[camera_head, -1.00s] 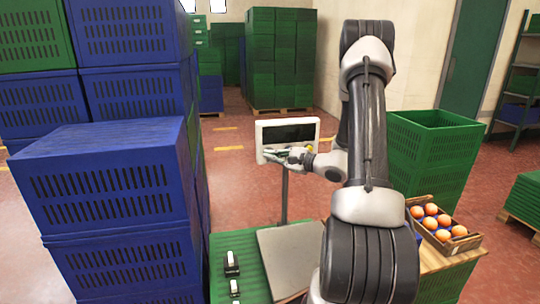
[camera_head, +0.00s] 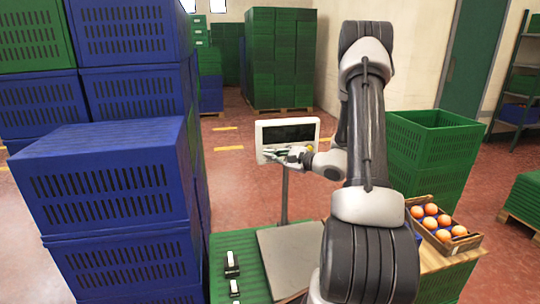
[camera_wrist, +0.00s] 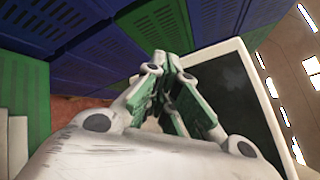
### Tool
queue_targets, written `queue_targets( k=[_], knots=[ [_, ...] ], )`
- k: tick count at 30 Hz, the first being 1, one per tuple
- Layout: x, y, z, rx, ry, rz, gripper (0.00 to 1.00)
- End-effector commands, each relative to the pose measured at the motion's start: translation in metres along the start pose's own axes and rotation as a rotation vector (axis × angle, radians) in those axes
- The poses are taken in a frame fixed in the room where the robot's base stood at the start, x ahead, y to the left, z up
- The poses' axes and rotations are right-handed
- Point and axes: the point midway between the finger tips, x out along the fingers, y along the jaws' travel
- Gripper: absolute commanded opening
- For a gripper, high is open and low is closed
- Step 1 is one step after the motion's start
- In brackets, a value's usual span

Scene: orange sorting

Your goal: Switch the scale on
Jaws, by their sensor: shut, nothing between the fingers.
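The scale's display head (camera_head: 287,136) stands on a thin post behind the metal weighing plate (camera_head: 285,262). Its screen looks dark, with no digits showing. My gripper (camera_head: 271,155) is shut and empty in front of the lower part of the display's face, near its left side. In the wrist view my gripper's green-padded fingers (camera_wrist: 165,85) come together beside the white-framed display (camera_wrist: 240,95). I cannot tell whether the fingertips touch the panel.
Blue crates (camera_head: 110,190) are stacked high at the left. A green crate stack (camera_head: 425,150) stands at the right. A wooden box of oranges (camera_head: 445,240) rests on a table. Small black-and-white items (camera_head: 232,265) lie left of the plate.

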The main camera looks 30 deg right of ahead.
Motion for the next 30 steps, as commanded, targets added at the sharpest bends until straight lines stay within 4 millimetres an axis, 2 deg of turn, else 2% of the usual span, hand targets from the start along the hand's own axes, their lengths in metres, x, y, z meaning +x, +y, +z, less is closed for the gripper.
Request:
queue_targets(
  k=[20,30],
  knots=[
    [0.003,-0.002,-0.002,0.0,0.001,0.0,0.0],
    [-0.009,0.006,0.006,0.0,0.001,0.0,0.0]
  ],
)
